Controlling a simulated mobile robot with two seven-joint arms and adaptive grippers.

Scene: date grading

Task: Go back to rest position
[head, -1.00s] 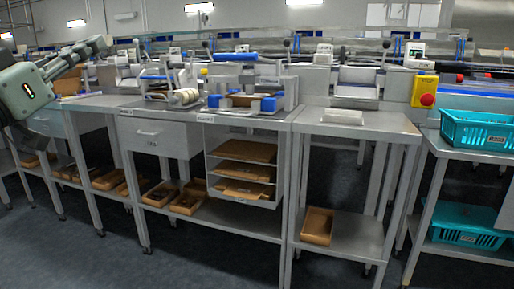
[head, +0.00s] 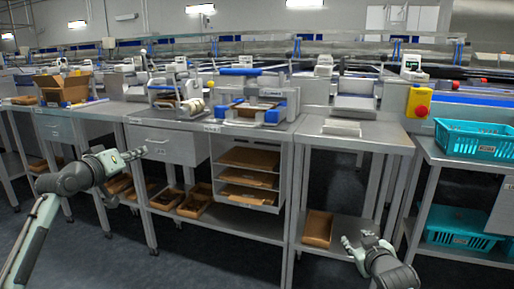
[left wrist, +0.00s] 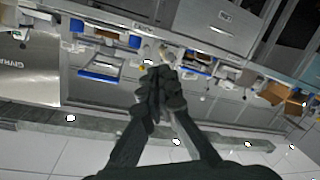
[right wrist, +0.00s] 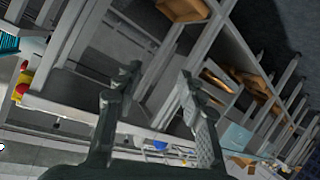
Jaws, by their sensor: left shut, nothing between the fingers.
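My left gripper (head: 139,153) is in front of the drawer unit at the left of the head view, clear of the bench. In the left wrist view its fingers (left wrist: 158,75) are together with nothing between them. My right gripper (head: 356,244) is low at the right of the head view, in front of the lower shelf of the small table. In the right wrist view its fingers (right wrist: 158,85) stand wide apart with nothing between them.
A workbench (head: 195,126) with devices runs across the middle. A cardboard tray (head: 318,228) lies on the small table's lower shelf. Teal crates (head: 470,139) are on the right rack. An open carton (head: 62,92) stands at the left. Floor in front is free.

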